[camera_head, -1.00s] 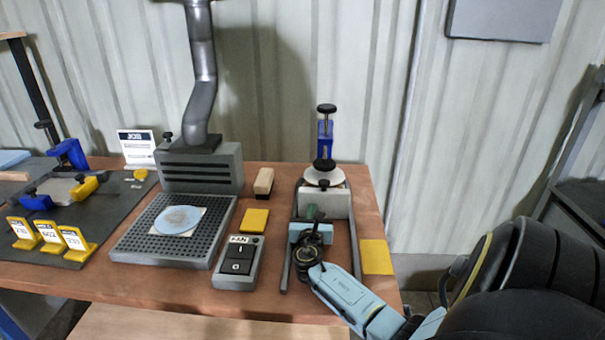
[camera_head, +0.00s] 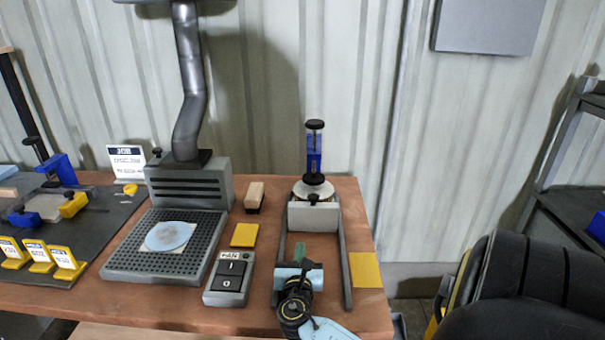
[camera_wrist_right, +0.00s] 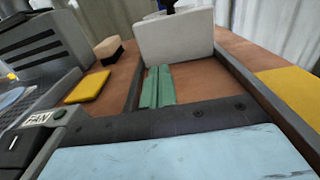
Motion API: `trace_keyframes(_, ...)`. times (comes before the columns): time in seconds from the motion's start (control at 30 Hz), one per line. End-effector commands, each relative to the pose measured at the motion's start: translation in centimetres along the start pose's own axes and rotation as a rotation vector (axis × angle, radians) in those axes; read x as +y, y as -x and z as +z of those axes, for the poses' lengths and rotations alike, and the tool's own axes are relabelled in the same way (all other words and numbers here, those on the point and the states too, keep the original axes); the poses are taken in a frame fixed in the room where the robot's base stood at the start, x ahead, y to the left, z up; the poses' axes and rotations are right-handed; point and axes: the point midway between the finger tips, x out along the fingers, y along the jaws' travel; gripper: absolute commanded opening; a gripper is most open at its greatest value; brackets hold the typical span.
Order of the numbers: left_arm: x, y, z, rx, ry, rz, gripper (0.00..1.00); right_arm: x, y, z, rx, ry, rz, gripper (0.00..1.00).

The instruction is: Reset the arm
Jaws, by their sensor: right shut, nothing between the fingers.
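My right gripper (camera_head: 299,250) is over the front part of the metal-railed fixture (camera_head: 346,270) on the wooden table. Its green fingers are together and hold nothing; they also show in the right wrist view (camera_wrist_right: 157,87). A light blue palm and a black round wrist lie behind them, towards the table's front edge. The fingers point at the pale grey block (camera_head: 313,217) across the rails, with a gap between. A white disc (camera_head: 312,192) sits beyond the block, below a blue clamp with black knobs (camera_head: 314,155). My left gripper is not in view.
Left of the fixture are a grey fan switch box (camera_head: 230,278), a yellow pad (camera_head: 245,235), a wooden-backed brush (camera_head: 254,196) and a perforated tray (camera_head: 118,266) with a blue disc (camera_head: 168,236). A yellow sheet (camera_head: 366,270) lies at right. A black chair-like shape (camera_head: 520,270) stands beyond.

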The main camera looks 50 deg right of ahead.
Motion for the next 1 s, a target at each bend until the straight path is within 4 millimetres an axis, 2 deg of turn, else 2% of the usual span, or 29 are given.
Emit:
trace_keyframes(0.1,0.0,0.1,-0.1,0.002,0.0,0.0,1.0,0.0,2.0,-0.1,0.003,-0.001,-0.001,0.0)
trace_keyframes(0.23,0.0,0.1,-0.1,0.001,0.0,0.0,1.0,0.0,3.2,-0.1,0.002,0.0,-0.001,0.0)
trace_keyframes(0.63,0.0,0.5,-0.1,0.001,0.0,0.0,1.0,0.0,3.7,0.3,0.002,0.0,-0.001,0.0)
trace_keyframes(0.77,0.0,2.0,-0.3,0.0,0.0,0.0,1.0,0.0,3.7,1.8,0.002,0.0,-0.001,0.0)
trace_keyframes(1.0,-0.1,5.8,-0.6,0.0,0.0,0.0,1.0,0.0,3.6,5.7,0.002,0.0,-0.001,0.0)
